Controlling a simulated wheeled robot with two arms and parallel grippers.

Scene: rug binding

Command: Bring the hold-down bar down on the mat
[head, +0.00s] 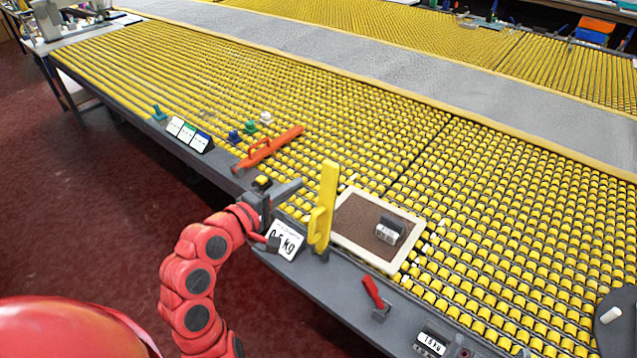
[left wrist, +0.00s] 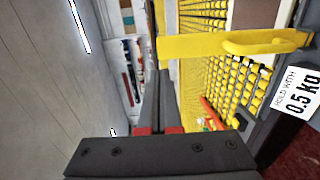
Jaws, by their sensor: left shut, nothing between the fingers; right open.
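The yellow hold-down bar (head: 328,190) stands upright at the table's near edge, at the left side of the mat, with its handle facing left. The mat (head: 356,218) is brown with a cream border and lies flat on the rollers. A dark grey labelled block (head: 388,231) sits on it. My left gripper (head: 296,186) is shut and empty, just left of the bar. In the left wrist view its fingers (left wrist: 153,75) point toward the bar (left wrist: 205,46), which crosses near the tips; I cannot tell whether they touch. My right gripper is in neither view.
A card reading 0.5 kg (head: 286,240) stands below my left gripper. An orange bar with a handle (head: 268,147) lies on the rollers farther left. A red lever (head: 373,292) and a 1.5 kg label (head: 431,343) are along the near edge. Rollers right of the mat are mostly clear.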

